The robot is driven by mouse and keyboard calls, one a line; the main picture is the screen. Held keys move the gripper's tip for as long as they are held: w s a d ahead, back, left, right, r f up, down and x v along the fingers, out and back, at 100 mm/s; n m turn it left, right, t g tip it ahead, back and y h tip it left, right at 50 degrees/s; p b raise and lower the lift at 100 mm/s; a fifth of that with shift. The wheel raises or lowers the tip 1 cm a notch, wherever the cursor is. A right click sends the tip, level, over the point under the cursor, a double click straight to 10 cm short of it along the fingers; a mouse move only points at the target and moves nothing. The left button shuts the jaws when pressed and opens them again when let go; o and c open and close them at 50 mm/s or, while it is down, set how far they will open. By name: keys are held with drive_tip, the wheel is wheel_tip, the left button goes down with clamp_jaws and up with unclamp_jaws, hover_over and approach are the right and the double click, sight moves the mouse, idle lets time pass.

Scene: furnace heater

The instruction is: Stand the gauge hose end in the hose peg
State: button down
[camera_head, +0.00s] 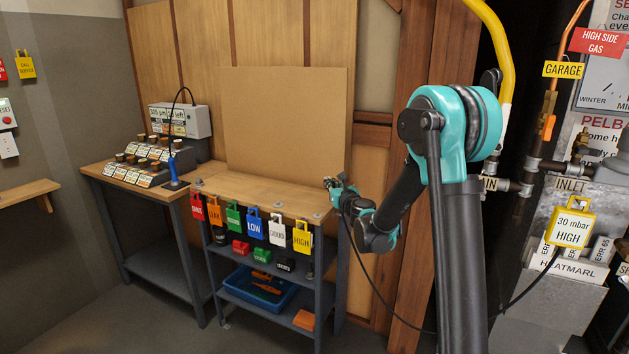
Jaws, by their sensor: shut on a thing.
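My gripper (331,183) is small in the head view, at the right end of the wooden bench, by its back edge. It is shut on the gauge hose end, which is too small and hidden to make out. The black gauge hose (378,272) hangs from the gripper, sags behind my arm, and rises on the right towards the yellow "30 mbar HIGH" tag (570,222). Small grey fittings sit on the bench, one at its left (198,182) and one at its front right (318,216). I cannot tell which thing is the hose peg.
The bench top (255,195) is mostly clear. Coloured tags, including an orange one (215,211), hang along its front edge. A blue-handled tool (172,167) stands upright left on a cord. A blue tray (258,288) lies on the lower shelf. Pipes (515,187) crowd the right.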

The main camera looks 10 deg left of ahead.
drive_tip(key=s+a+r+n+g+y, duration=0.1)
drive_tip(key=s+a, duration=0.1)
drive_tip(key=a, duration=0.3)
drive_tip(key=shift+a+r+y, duration=0.25)
drive_tip(key=shift+r+y, duration=0.05)
drive_tip(key=shift+r, duration=0.1)
drive_tip(key=shift+s+f, duration=0.1)
hover_over(314, 213)
drive_tip(key=shift+a+f, duration=0.1)
drive_tip(key=shift+f, duration=2.3)
drive_tip(key=shift+w+f, duration=0.2)
drive_tip(key=shift+f, duration=0.85)
idle(1.1)
drive_tip(key=c, duration=1.6)
unclamp_jaws()
drive_tip(key=v, duration=1.2)
drive_tip(key=shift+s, duration=0.1)
